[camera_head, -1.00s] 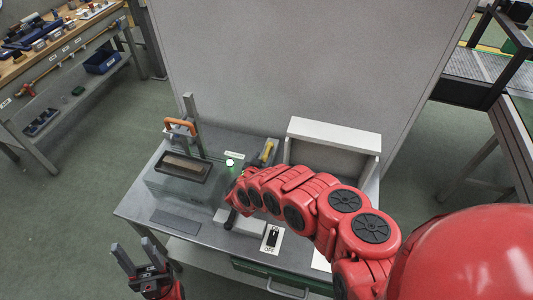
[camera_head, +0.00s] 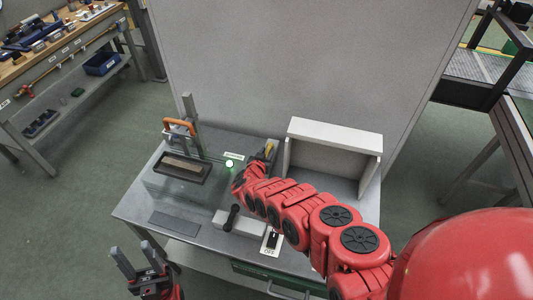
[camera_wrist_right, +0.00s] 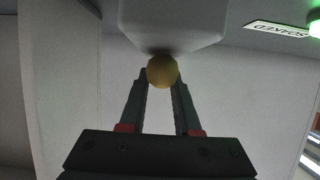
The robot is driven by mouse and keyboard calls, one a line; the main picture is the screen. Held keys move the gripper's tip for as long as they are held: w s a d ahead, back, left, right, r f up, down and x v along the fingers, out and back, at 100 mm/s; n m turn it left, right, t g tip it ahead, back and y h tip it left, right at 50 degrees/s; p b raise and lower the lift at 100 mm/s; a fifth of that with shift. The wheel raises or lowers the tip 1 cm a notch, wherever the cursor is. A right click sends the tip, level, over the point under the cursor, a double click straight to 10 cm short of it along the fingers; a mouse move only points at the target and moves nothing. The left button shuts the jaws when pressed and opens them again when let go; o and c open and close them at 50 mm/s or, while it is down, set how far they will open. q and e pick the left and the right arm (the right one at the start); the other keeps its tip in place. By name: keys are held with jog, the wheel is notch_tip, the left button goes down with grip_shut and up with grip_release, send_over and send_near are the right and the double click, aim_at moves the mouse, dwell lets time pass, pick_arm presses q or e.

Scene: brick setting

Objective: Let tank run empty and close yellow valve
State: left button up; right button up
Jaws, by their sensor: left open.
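The clear tank (camera_head: 160,188) stands on the left of the grey table, with a dark-framed tray (camera_head: 182,168) at its top. The yellow valve (camera_head: 268,151) is at the table's back, right of a lit green lamp (camera_head: 229,163). In the right wrist view its round yellow end (camera_wrist_right: 162,70) sits at the fingertips of my right gripper (camera_wrist_right: 162,78), one finger on each side; whether they press on it is unclear. In the head view my right arm partly hides the valve. My left gripper (camera_head: 135,255) is open and empty, left of the table's front.
A grey block with a black lever (camera_head: 232,216) and an ON/OFF switch plate (camera_head: 271,243) are at the table's front. A white open box (camera_head: 333,136) stands at the back right. An orange handle (camera_head: 179,127) is behind the tank. A grey wall panel (camera_head: 300,60) closes the back.

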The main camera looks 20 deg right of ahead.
jog(key=shift+s+f, duration=0.1)
grip_shut()
